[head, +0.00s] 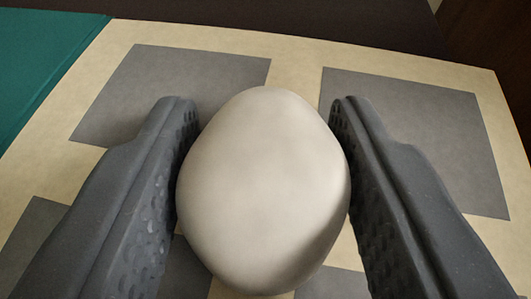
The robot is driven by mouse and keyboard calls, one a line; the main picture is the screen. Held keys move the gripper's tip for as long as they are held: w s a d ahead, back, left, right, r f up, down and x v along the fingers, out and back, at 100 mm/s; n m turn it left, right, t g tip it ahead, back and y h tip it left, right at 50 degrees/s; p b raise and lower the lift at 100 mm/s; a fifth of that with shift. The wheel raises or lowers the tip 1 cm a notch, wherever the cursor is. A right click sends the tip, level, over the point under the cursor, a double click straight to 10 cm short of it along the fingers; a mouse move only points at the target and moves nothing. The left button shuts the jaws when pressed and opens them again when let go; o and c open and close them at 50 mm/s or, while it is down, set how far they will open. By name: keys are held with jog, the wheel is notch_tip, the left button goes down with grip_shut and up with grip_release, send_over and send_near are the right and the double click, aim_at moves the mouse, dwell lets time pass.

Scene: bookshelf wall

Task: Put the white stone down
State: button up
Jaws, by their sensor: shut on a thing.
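The white stone (262,190) is a smooth, off-white egg-like shape in the middle of the head view. My gripper (262,108) is shut on it, with one dark grey, dimpled finger on each side. The stone hides part of the surface behind it. I cannot tell whether its underside touches that surface or hangs above it.
Behind the stone is a cream board (297,62) with grey squares, among them one at the upper left (190,85) and one at the right (425,135). A green surface (40,60) lies at the far left. Dark brown wood (490,35) borders the top right.

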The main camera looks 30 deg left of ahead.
jog(key=o, duration=1.1)
jog(key=shift+c, duration=0.2)
jog(key=p+v, duration=0.2)
jog(key=v, duration=0.9)
jog(key=shift+s+d+r, duration=0.1)
jog(key=shift+s+r, duration=0.15)
jog(key=shift+s, duration=0.2)
jog(key=shift+d, duration=0.1)
